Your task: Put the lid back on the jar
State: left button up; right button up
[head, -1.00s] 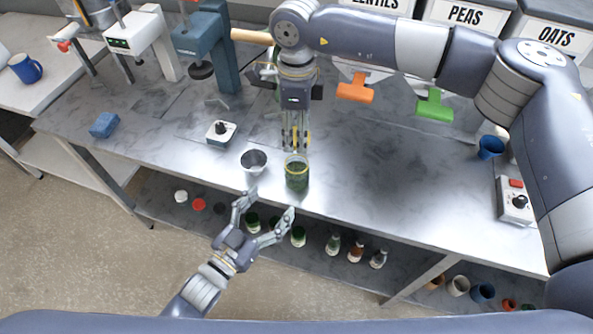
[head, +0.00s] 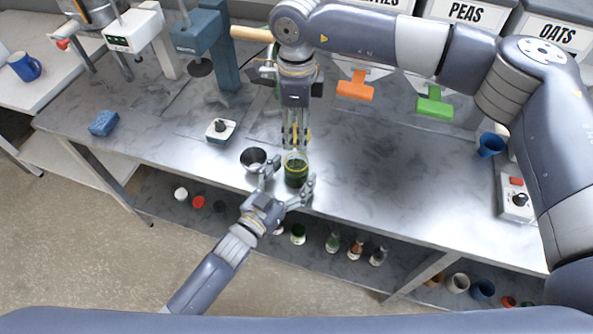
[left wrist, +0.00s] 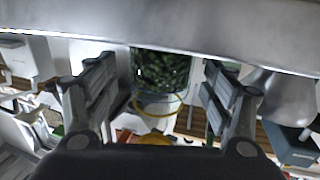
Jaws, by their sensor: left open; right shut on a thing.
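The glass jar (head: 296,174), with dark green contents and a yellow ring at its mouth, stands upright near the table's front edge. It also shows in the left wrist view (left wrist: 160,70). My left gripper (head: 287,178) is open at the jar, with the jar between its spread fingers and gaps at both sides in the left wrist view. My right gripper (head: 296,140) points down above the jar and is shut on a small yellow thing (head: 307,135), apparently the lid, mostly hidden by the fingers. A yellow piece (left wrist: 155,139) shows beyond the jar's mouth in the left wrist view.
A metal cup (head: 254,159) stands just left of the jar, close to the left gripper's finger. A small box with a black knob (head: 221,131) and a blue sponge (head: 104,123) lie farther left.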

pick_arm(q)
jog(key=shift+x, duration=1.1)
jog(key=c, duration=1.6)
pick_arm(e)
send_over(296, 151)
jog(key=s, duration=0.2)
jog(key=shift+s+f, duration=0.15)
jog(key=shift+f, duration=2.3)
jog(key=shift+f, duration=0.1)
jog(key=shift+f, duration=0.8)
jog(key=shift+f, duration=0.55)
